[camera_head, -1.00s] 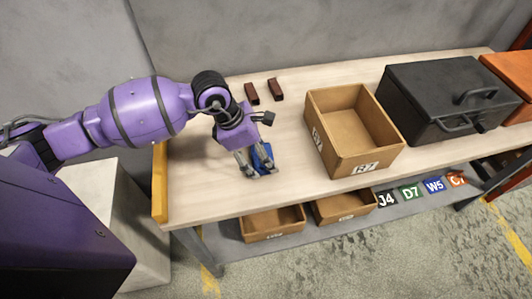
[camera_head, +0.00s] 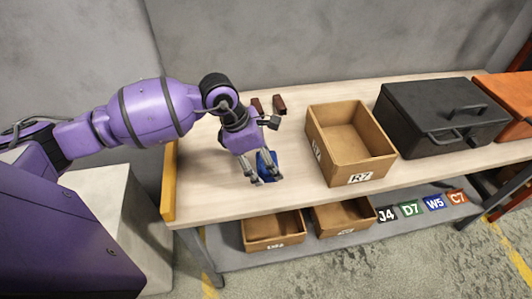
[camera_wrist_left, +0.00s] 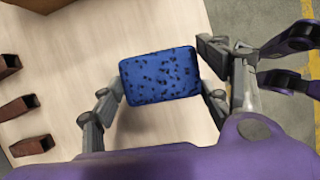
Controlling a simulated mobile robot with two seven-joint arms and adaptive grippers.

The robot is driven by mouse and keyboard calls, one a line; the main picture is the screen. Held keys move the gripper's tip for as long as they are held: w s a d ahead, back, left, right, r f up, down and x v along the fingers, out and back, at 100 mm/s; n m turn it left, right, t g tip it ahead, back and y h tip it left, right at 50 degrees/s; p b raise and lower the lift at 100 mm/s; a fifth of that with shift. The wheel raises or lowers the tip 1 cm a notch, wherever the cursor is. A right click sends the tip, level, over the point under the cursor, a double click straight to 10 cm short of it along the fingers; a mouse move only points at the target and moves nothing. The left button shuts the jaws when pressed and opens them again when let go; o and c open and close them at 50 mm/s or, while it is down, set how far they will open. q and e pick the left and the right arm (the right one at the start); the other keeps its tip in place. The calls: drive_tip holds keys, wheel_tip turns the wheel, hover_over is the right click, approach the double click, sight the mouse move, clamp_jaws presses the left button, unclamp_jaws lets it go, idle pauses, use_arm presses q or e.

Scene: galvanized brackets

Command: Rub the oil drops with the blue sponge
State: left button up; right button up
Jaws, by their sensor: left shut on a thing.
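The blue sponge (camera_head: 267,160) is a small block at the left part of the wooden tabletop. In the left wrist view, the sponge (camera_wrist_left: 160,76) shows a broad blue face with dark specks. My left gripper (camera_head: 262,178) points down and is shut on the sponge, with fingers on both sides of it. A shadow lies on the wood beside the sponge; I cannot tell whether it touches the tabletop. I cannot make out any oil drops in either view; the gripper and sponge cover part of the wood. My right gripper is not in view.
Small dark brown pieces (camera_head: 280,103) lie behind the gripper; several show in the left wrist view (camera_wrist_left: 18,105). An open cardboard box (camera_head: 318,160) stands right of the sponge, then a black case (camera_head: 430,110) and an orange box (camera_head: 505,95). The workbench (camera_head: 215,203) is clear in front.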

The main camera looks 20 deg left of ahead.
use_arm(q)
wheel_tip(320, 180, up, 3)
drive_tip(key=shift+r+p, duration=0.15)
drive_tip(key=shift+p, duration=0.35)
drive_tip(key=shift+s+d+r, duration=0.1)
